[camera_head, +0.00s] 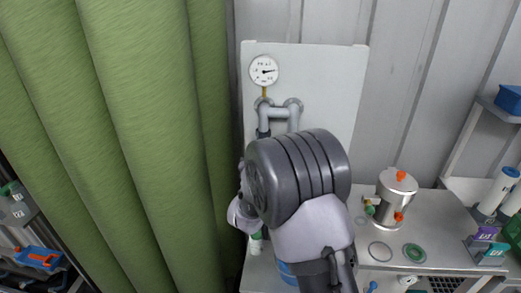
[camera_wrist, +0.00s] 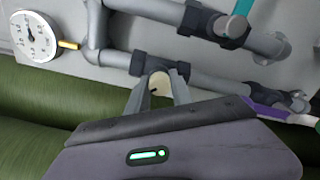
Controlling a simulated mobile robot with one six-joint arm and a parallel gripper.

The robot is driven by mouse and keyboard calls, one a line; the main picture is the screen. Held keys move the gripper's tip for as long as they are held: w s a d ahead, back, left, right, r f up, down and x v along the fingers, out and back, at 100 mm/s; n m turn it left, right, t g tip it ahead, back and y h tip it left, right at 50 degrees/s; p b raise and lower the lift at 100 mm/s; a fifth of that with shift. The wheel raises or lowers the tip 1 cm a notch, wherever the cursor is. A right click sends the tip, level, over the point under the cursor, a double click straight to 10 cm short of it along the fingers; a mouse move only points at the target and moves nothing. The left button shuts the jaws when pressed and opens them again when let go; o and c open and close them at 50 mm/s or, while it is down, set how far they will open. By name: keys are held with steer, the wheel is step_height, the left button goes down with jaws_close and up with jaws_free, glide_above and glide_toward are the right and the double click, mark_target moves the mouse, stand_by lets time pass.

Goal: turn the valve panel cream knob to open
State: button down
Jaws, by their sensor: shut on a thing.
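The cream knob (camera_wrist: 159,84) sits on a dark valve body on a grey pipe in the wrist view. A dark mark shows on its face. My gripper (camera_wrist: 158,90) has its two grey fingers on either side of the knob and is shut on it. In the head view the knob and fingertips are hidden behind my dark wrist. The valve panel (camera_head: 335,75) is a pale board against the wall, with grey pipes (camera_head: 279,112) and a round gauge (camera_head: 263,70). The gauge also shows in the wrist view (camera_wrist: 34,37).
Another valve with a teal handle (camera_wrist: 238,18) is on the upper pipe, and a purple handle (camera_wrist: 264,111) is at the right. Green curtains (camera_head: 120,120) hang close on the left. A steel vessel (camera_head: 394,198) with orange caps stands on the bench to the right.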

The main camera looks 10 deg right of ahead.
steer(key=n+p, duration=0.3)
steer(key=n, duration=0.2)
steer(key=shift+r, duration=0.15)
steer(key=shift+n+p, duration=1.1)
steer(key=shift+n, duration=1.4)
steer(key=c, duration=1.1)
jaws_free()
steer(key=v, duration=1.7)
steer(key=shift+s, duration=0.2)
